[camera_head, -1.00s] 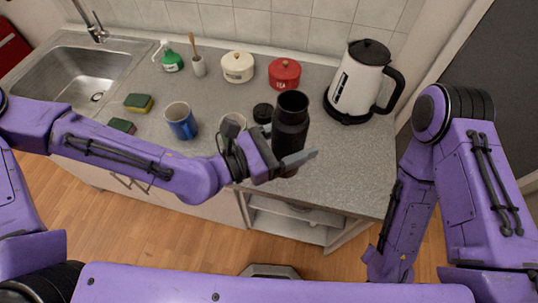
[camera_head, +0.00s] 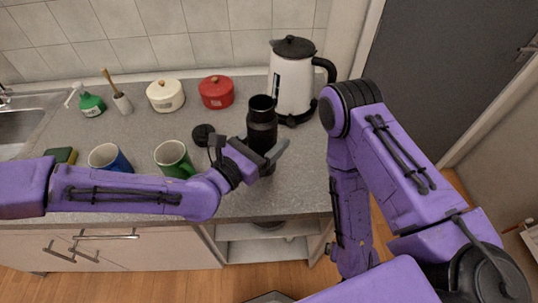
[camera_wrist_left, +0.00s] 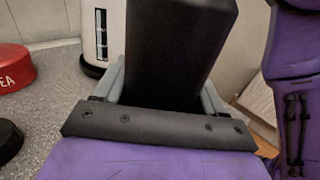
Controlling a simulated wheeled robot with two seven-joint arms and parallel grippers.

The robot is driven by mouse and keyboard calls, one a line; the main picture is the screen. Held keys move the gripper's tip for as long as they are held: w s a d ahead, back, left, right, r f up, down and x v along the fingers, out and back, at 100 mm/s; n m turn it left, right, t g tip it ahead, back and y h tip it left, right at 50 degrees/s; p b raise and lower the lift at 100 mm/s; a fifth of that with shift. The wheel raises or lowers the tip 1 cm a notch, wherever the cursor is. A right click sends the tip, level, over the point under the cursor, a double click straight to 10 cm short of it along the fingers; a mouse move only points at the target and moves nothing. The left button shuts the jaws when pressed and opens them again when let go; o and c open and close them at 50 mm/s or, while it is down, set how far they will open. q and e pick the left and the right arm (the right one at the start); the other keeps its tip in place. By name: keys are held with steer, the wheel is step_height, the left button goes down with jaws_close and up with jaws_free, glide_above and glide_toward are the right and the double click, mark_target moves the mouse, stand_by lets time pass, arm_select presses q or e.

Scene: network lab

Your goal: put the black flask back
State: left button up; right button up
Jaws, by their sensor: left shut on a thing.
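The black flask (camera_head: 262,125) is upright in my left gripper (camera_head: 268,160), over the front right part of the counter. Its top is open. The left gripper is shut on the flask; in the left wrist view the flask (camera_wrist_left: 178,45) fills the space between the two grey fingers. I cannot tell whether the flask's base touches the counter, because the gripper hides it. A round black lid (camera_head: 203,135) lies on the counter to the left of the flask. My right arm hangs at the right, and its gripper is not in view.
A white kettle (camera_head: 292,80) stands behind the flask. A red tin (camera_head: 216,93), a cream tin (camera_head: 165,97) and a green bottle (camera_head: 90,104) line the back. A green mug (camera_head: 172,160) and a blue mug (camera_head: 108,160) stand left. Open shelves (camera_head: 262,250) are below the counter.

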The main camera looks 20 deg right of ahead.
mark_target(267, 150)
arm_select(q)
steer(key=shift+w+d+f, duration=0.15)
steer(key=shift+d+f, duration=0.1)
steer(key=shift+f, duration=0.1)
steer(key=f+b, duration=0.3)
steer(key=shift+d+f, duration=0.2)
steer(key=shift+f, duration=0.05)
steer(key=shift+w+r, duration=0.1)
steer(key=shift+w, duration=0.1)
steer(key=shift+s, duration=0.1)
steer(key=o, duration=1.5)
steer(key=shift+s+a, duration=0.15)
steer(key=shift+a, duration=0.2)
steer(key=b+v, duration=0.2)
steer(key=v, duration=0.9)
steer(key=shift+s+a+r+b, duration=0.1)
steer(key=shift+a+b, duration=0.05)
steer(key=shift+b, duration=0.25)
